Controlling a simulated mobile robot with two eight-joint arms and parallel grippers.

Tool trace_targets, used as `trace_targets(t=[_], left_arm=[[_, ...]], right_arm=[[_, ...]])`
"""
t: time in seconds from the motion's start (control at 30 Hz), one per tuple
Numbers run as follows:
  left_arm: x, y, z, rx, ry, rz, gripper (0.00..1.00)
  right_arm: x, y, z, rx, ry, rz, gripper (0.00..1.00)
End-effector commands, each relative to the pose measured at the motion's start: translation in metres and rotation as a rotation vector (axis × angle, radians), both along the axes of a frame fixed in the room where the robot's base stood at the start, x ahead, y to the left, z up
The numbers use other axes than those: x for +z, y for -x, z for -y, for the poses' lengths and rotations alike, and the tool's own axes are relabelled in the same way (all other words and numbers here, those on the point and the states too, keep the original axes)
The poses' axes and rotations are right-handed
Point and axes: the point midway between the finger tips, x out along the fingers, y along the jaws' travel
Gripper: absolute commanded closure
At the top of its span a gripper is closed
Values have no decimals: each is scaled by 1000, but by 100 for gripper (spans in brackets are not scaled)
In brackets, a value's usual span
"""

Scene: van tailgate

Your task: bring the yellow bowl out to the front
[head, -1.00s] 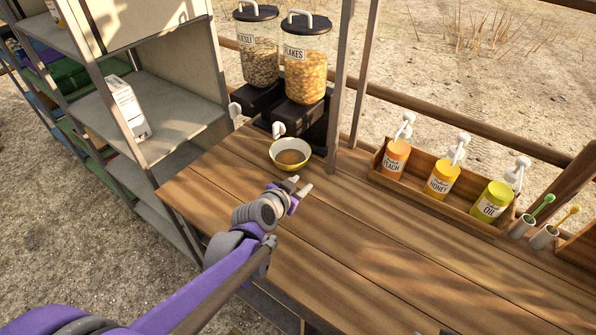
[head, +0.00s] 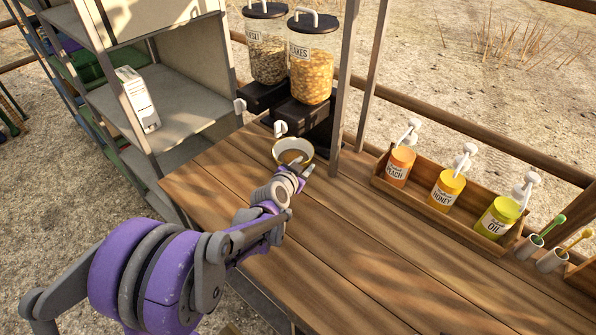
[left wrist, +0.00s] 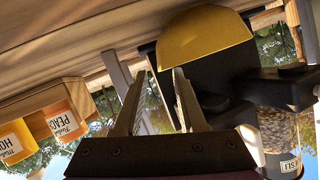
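The yellow bowl (head: 291,147) stands upright on the wooden counter, just in front of the cereal dispensers. In the head view its near side is partly hidden by my left gripper (head: 302,168), which is at the bowl's near rim. The left wrist view is upside down and shows the yellow outside of the bowl (left wrist: 205,38) just beyond the fingertips. There the two fingers of my left gripper (left wrist: 158,72) are apart with nothing between them. I cannot tell whether a finger touches the bowl. My right gripper is not in view.
Two cereal dispensers (head: 308,70) stand behind the bowl, with a post (head: 345,95) to its right. A wooden box (head: 440,208) of pump bottles lines the back right. A metal shelf (head: 165,100) stands left. The counter's middle and front (head: 370,260) are clear.

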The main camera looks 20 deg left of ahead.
Motion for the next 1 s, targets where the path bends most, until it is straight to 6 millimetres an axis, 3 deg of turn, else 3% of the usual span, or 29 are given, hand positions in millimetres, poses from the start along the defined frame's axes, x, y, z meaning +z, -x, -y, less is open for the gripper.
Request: trace_targets(t=[0.23,0.63,0.67,0.87,1.0], left_arm=[[-12,-31,1,0,0,1,60],[-15,-39,2,0,1,0,60],[-15,-39,2,0,1,0,62],[-15,-39,1,0,1,0,98],[-15,-39,1,0,1,0,100]], right_arm=[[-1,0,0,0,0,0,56],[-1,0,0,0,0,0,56],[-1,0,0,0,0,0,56],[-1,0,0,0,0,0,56],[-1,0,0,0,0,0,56]])
